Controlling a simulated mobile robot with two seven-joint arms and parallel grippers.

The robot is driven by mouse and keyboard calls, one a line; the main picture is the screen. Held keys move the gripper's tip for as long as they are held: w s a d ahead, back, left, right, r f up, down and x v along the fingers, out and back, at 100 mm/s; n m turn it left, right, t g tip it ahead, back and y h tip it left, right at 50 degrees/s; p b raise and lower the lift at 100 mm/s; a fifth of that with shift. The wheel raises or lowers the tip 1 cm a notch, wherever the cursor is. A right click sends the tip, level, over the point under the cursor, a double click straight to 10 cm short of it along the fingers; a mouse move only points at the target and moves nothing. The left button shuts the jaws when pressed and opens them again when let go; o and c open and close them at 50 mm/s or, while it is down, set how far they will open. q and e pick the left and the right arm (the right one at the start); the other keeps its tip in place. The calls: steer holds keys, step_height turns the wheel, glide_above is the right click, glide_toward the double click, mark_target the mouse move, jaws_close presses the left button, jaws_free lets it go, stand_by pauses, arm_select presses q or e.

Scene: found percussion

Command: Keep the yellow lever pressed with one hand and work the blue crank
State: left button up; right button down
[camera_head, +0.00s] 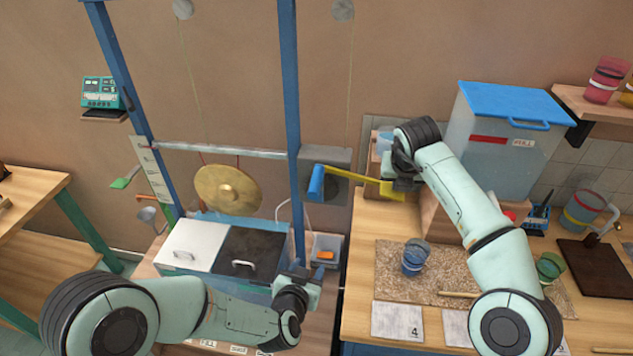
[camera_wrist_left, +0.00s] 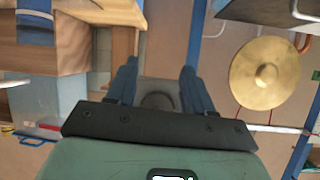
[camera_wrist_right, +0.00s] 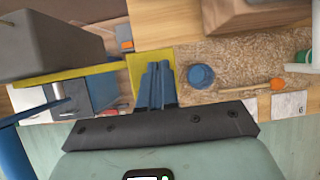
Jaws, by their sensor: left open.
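The yellow lever (camera_head: 362,180) runs from the grey box (camera_head: 338,160) on the wall to a flat yellow pad (camera_wrist_right: 138,66). My right gripper (camera_head: 404,180) is at the pad end. In the right wrist view its closed fingers (camera_wrist_right: 156,75) overlap the pad; I cannot tell how firmly they touch. The blue crank (camera_head: 316,183) has its thick blue handle in front of the grey box. My left gripper (camera_head: 300,276) is open and empty, low and apart from the crank. In the left wrist view its fingers (camera_wrist_left: 157,78) are spread, with a grey block behind them.
A blue post (camera_head: 291,130) stands left of the crank. A brass gong (camera_head: 228,190) hangs beyond it. A lidded box (camera_head: 190,245) and a small bin (camera_head: 327,250) are near my left gripper. A blue cup (camera_head: 414,258) stands on the right bench (camera_head: 360,315).

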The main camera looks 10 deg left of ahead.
mark_target(316, 183)
arm_select(q)
step_height(316, 183, up, 20)
steer(key=s+t+y, duration=0.1)
steer(key=s+t, duration=0.1)
steer(key=t, duration=0.3)
steer(key=w, duration=1.1)
steer(key=shift+w+d+f, duration=0.2)
steer(key=shift+w+d, duration=0.05)
jaws_close()
